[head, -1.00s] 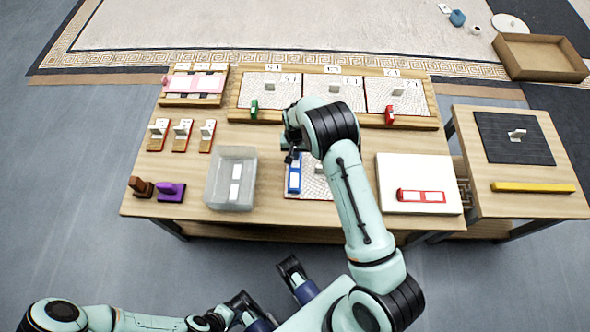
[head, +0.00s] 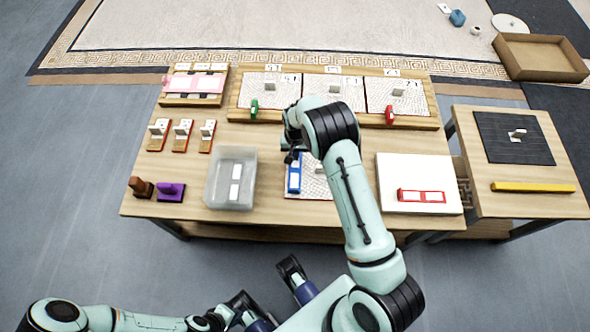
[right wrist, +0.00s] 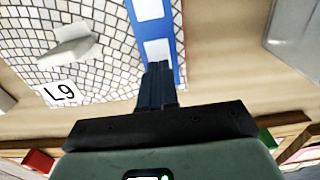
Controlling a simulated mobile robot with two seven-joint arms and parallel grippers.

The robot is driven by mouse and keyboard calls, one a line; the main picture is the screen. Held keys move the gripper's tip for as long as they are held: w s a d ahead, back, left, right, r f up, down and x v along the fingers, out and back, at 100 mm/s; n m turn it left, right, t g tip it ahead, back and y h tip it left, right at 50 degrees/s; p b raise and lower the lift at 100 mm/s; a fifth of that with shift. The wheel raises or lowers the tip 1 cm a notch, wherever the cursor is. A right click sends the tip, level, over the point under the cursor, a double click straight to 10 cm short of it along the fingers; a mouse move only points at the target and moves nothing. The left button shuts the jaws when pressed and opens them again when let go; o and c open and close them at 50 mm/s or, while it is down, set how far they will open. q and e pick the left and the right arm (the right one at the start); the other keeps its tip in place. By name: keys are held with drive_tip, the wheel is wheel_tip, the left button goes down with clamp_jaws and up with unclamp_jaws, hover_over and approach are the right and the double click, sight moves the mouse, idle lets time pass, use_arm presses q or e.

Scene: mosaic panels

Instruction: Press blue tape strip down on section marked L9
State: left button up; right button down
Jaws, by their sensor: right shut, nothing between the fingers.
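The blue tape strip (head: 294,178) with white patches lies along the left edge of a mosaic section (head: 316,188) at the table's front middle. In the right wrist view the strip (right wrist: 177,45) runs along the edge of the mosaic section (right wrist: 110,75), which bears the label L9 (right wrist: 59,93) and a pale upright handle (right wrist: 68,46). My right gripper (right wrist: 157,70) is shut and empty, its tips over the strip's near end; I cannot tell whether they touch. In the head view my right arm hides part of the section. My left gripper (head: 240,303) is low at the bottom, its jaws unclear.
A clear bin (head: 250,160) stands left of the section. A white board (head: 390,165) with a red strip (head: 421,196) is at right. A wooden tray (head: 437,122) of framed mosaic sections stands behind. Purple (head: 171,191) and brown (head: 141,186) blocks sit at front left.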

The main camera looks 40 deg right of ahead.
drive_tip(key=shift+f+b, duration=0.6)
drive_tip(key=shift+f, duration=0.25)
drive_tip(key=shift+r, duration=0.1)
idle(0.5)
wheel_tip(320, 180, up, 8)
drive_tip(key=p, duration=0.5)
idle(0.3)
idle(0.5)
